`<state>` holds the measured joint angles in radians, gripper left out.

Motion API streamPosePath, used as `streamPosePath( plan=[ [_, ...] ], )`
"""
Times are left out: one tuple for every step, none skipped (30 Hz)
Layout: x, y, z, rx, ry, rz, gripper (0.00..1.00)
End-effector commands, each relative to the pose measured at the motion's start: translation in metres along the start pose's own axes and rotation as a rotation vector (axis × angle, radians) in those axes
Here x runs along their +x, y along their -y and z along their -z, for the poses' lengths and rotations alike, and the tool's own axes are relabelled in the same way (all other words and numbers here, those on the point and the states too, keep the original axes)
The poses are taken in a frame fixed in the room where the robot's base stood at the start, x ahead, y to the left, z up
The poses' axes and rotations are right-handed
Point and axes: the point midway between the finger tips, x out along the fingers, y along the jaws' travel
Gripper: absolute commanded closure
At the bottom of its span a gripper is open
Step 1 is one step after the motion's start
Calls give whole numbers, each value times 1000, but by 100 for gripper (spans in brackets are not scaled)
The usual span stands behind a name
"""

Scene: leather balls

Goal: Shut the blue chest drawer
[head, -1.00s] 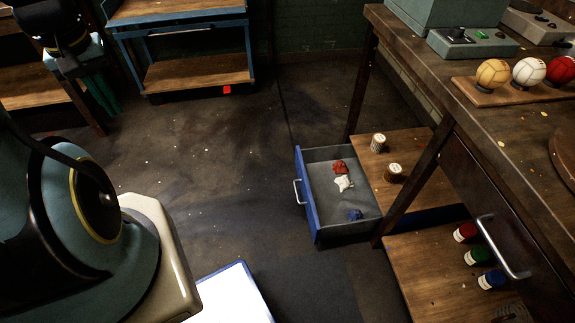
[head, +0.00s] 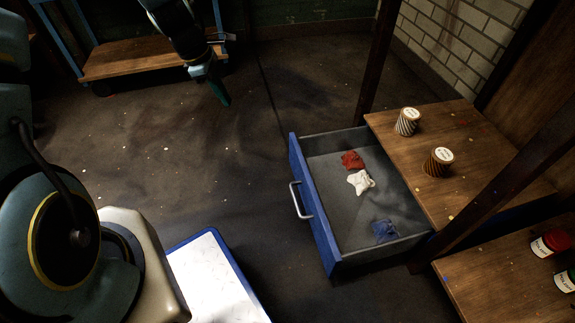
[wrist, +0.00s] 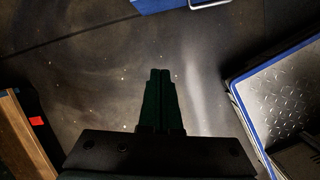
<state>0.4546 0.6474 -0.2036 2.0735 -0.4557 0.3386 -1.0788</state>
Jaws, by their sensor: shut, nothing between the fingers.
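The blue chest drawer (head: 312,206) stands pulled out from under the wooden chest top, with a pale bar handle (head: 300,200) on its front. Inside lie a red cloth (head: 353,160), a white cloth (head: 361,182) and a blue cloth (head: 385,231). My gripper (head: 223,97) hangs in the air beyond and left of the drawer in the head view, apart from it. In the wrist view my gripper (wrist: 160,72) is shut and empty, pointing over bare floor. The drawer's blue front (wrist: 155,5) and part of its handle (wrist: 208,3) show at that view's top edge.
A dark table leg (head: 500,180) crosses near the drawer's right. Paint jars (head: 549,243) sit on a low shelf at right. A wooden trolley (head: 150,58) stands behind.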

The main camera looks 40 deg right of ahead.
Motion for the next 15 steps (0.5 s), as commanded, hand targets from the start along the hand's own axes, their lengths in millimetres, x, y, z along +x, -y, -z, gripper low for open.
streamPosePath(
  plan=[
    [48,1,-4,-47,19,8,100],
    [63,-1,-8,-76,29,10,100],
    [82,-2,-13,-116,41,14,100],
    [95,-3,-17,-144,49,17,100],
    [106,-4,-21,-168,57,20,100],
    [120,-5,-26,-200,66,24,100],
    [129,-6,-29,-221,73,26,100],
    [137,-6,-32,-240,78,29,100],
    [146,-6,-35,-261,83,33,100],
    [151,-6,-37,-276,87,34,100],
    [155,-7,-39,-288,90,35,100],
    [160,-7,-41,-300,93,37,100],
    [162,-7,-42,-308,95,38,100],
    [164,-7,-43,-313,96,39,100],
    [167,-7,-44,-317,97,40,100]
  ],
)
